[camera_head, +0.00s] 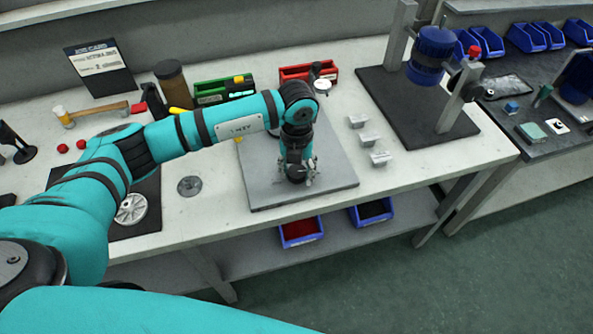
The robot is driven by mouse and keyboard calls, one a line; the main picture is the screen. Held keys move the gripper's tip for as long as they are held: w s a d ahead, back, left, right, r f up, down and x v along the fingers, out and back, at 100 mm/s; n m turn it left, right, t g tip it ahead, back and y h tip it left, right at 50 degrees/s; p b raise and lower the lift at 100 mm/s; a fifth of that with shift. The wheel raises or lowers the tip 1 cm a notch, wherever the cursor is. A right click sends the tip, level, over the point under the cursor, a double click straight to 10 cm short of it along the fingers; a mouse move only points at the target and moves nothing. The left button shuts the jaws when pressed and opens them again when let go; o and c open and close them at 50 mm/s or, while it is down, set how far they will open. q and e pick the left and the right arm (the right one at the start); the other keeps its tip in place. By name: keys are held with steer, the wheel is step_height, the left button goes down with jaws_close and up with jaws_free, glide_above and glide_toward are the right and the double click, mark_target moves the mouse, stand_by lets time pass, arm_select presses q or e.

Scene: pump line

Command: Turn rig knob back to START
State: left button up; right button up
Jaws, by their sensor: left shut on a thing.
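My left gripper (297,180) points down over the front part of the grey rig plate (262,194) on the bench. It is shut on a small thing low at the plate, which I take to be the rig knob. The fingers and wrist hide most of it, so its marks and turn angle cannot be read. My right gripper is not in view.
Several small metal blocks (369,139) stand right of the plate. A stand with a blue motor (430,50) is at the back right. A red bin (307,72) and green bin (222,90) are behind. A round disc (189,186) lies left.

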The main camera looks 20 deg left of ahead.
mark_target(297, 172)
arm_select(q)
steer(key=shift+w+n, duration=0.1)
steer(key=shift+n, duration=1)
steer(key=shift+r, duration=0.1)
steer(key=o, duration=1.2)
step_height(297, 172, up, 12)
steer(key=shift+f, duration=0.1)
